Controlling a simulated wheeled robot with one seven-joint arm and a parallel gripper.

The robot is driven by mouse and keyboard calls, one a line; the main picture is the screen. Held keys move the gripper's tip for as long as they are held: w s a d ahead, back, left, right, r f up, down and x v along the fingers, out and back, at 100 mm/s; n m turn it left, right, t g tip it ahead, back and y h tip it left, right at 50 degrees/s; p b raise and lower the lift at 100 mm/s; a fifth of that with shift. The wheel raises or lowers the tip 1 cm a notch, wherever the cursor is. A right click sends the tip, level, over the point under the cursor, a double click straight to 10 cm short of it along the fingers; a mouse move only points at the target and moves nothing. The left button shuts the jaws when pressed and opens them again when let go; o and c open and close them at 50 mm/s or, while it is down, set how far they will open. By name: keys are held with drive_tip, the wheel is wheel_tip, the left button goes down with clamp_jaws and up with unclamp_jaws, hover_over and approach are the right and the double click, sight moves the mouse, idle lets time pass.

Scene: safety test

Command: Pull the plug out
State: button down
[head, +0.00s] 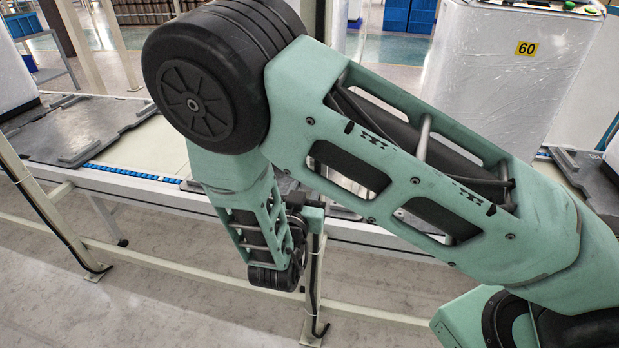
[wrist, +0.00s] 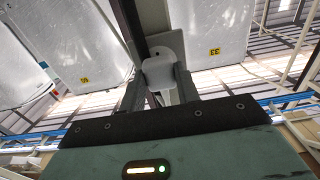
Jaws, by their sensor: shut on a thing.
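In the wrist view a pale grey-white plug (wrist: 163,72) with a rounded top sits between the two dark fingers of my gripper (wrist: 160,84). The fingers are closed on its sides. The plug lies against a dark upright post (wrist: 133,22) with a light strip beside it. I cannot tell whether its prongs are in a socket, as that side is hidden. In the head view my arm covers most of the gripper and the plug. The wrist end hangs beside a thin pale post (head: 313,275) with a dark cable along it, in front of the conveyor.
A white-framed conveyor (head: 140,190) with a blue edge strip runs behind my arm. Grey pallets (head: 75,130) lie on it at left. A wrapped white stack marked 60 (head: 490,80) stands at back right. A low rail (head: 170,262) crosses in front. Open floor (head: 150,320) shows at lower left.

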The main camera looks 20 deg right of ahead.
sight(307, 185)
drive_tip(key=shift+v, duration=2.15)
